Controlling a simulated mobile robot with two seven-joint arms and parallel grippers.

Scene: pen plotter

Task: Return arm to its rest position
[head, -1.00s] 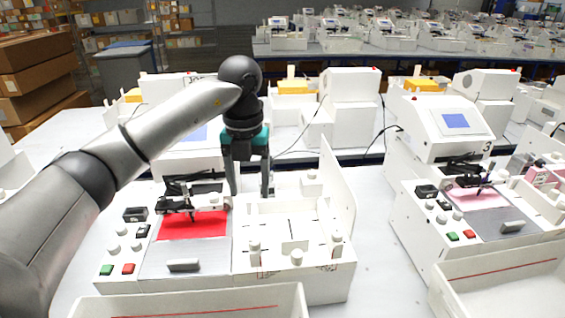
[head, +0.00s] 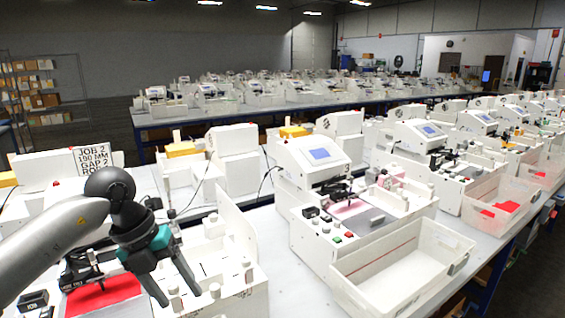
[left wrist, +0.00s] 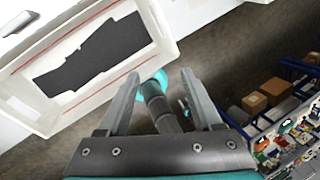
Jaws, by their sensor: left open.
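My left arm reaches in from the lower left of the head view. Its left gripper (head: 181,297) is open and empty, tilted, with its fingers pointing down and right in front of the near plotter. That plotter has a red sheet (head: 104,293) on its bed and a white open section (head: 240,290) beside it. In the left wrist view, the open fingers (left wrist: 160,76) have nothing gripped between them. Behind them are a white tray (left wrist: 45,125) with a dark shape inside and the floor.
A second plotter (head: 305,225) with a blue screen and pink sheet stands to the right. An empty white tray (head: 455,250) sits before it. A clear bin (head: 515,200) with red pieces is farther right. Dark floor lies beyond the table edge at lower right.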

